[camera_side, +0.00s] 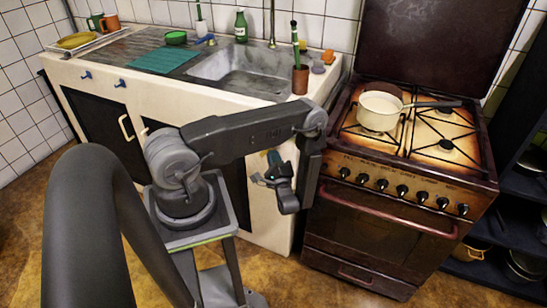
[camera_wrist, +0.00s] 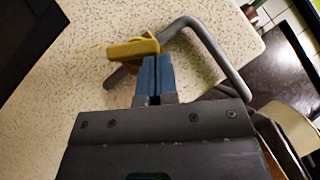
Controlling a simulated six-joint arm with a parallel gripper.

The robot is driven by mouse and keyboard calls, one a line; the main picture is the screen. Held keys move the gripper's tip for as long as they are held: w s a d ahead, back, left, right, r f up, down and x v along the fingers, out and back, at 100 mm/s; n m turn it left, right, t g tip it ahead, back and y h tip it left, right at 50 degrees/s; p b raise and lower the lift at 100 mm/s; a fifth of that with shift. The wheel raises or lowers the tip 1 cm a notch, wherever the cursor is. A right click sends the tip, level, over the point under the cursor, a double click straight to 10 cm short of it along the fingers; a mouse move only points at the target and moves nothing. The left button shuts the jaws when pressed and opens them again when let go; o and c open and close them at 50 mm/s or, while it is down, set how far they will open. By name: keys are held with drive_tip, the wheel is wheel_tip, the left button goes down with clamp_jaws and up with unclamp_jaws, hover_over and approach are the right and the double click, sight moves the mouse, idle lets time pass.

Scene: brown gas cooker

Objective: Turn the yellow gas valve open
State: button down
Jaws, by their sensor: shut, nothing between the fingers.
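The yellow gas valve handle (camera_wrist: 132,49) sits on a bent grey pipe (camera_wrist: 208,50) against the speckled cream side panel in the wrist view. The handle lies at an angle across the pipe. My gripper (camera_wrist: 156,60) has its blue fingers shut together with nothing between them. The fingertips are right beside the right end of the handle; I cannot tell whether they touch it. In the side view my gripper (camera_side: 272,172) is low by the counter's side, left of the cooker, and the valve is not clearly visible there.
The brown gas cooker (camera_side: 400,215) stands to the right, with a pot (camera_side: 379,112) on its top and a row of knobs on its front. The sink counter (camera_side: 150,100) is behind my arm. A cup (camera_side: 300,80) stands near the counter's right edge.

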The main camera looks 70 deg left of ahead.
drive_tip(key=shift+r, duration=0.1)
drive_tip(key=shift+r+n+g+h, duration=0.1)
drive_tip(key=shift+n+g+h, duration=0.3)
drive_tip(key=shift+n+h, duration=0.3)
drive_tip(key=shift+n, duration=0.5)
drive_tip(key=n+h, duration=0.1)
drive_tip(key=r+n+h, duration=0.1)
drive_tip(key=n+h, duration=0.1)
drive_tip(key=shift+s+a+r+g, duration=0.25)
drive_tip(key=shift+a+r+g, duration=0.05)
drive_tip(key=shift+g, duration=0.1)
drive_tip(key=shift+r, duration=0.1)
